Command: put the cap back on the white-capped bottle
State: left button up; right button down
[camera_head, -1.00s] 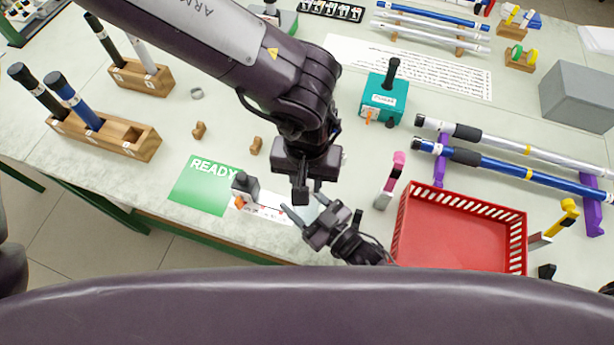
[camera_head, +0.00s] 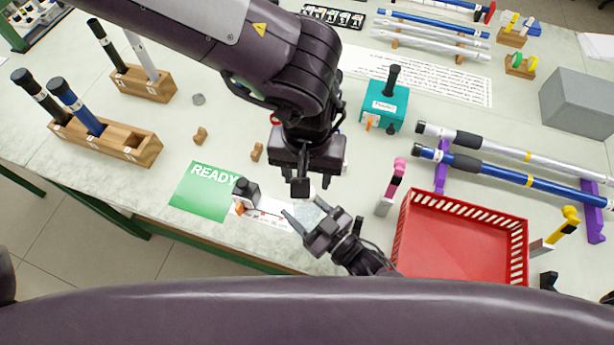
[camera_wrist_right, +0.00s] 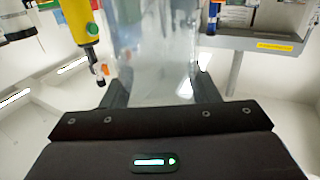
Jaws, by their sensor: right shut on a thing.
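My right gripper (camera_head: 312,221) reaches in from the lower right, at the table's front edge. It is shut on a clear, see-through bottle (camera_head: 309,212). In the right wrist view the bottle (camera_wrist_right: 150,55) stands between the two fingers, its body filling the upper middle. My left gripper (camera_head: 301,190) hangs just above and behind the bottle, seen from above. I make out no white cap, and the bottle's mouth is not clear in either view.
A pink-topped tool (camera_head: 393,187) and red basket (camera_head: 462,190) are to the right.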

pick_arm(q)
jog(key=shift+c, duration=0.3)
jog(key=n, duration=0.4)
jog(key=shift+s+d, duration=0.1)
jog(key=shift+d, duration=0.1)
jog(key=n, duration=0.7)
jog(key=shift+s+d+r, duration=0.1)
jog(key=shift+d+r, duration=0.1)
jog(key=shift+r, duration=0.05)
jog(key=n, duration=0.6)
jog(key=shift+d+r+n, duration=0.1)
jog(key=shift+r+n, duration=0.15)
jog(key=shift+n, duration=0.05)
jog(key=n, duration=0.4)
jog(key=shift+r, duration=0.15)
jog(key=n, duration=0.5)
jog(key=shift+r, duration=0.2)
jog(key=n, duration=0.6)
jog(key=shift+r+n, duration=0.3)
jog(key=n, duration=0.4)
jog(key=shift+a+r+n, duration=0.2)
jog(key=shift+n, duration=0.1)
jog(key=n, duration=0.5)
jog(key=shift+w+a+r+n, duration=0.2)
jog(key=shift+a+r+n, duration=0.05)
jog(key=shift+n, duration=0.05)
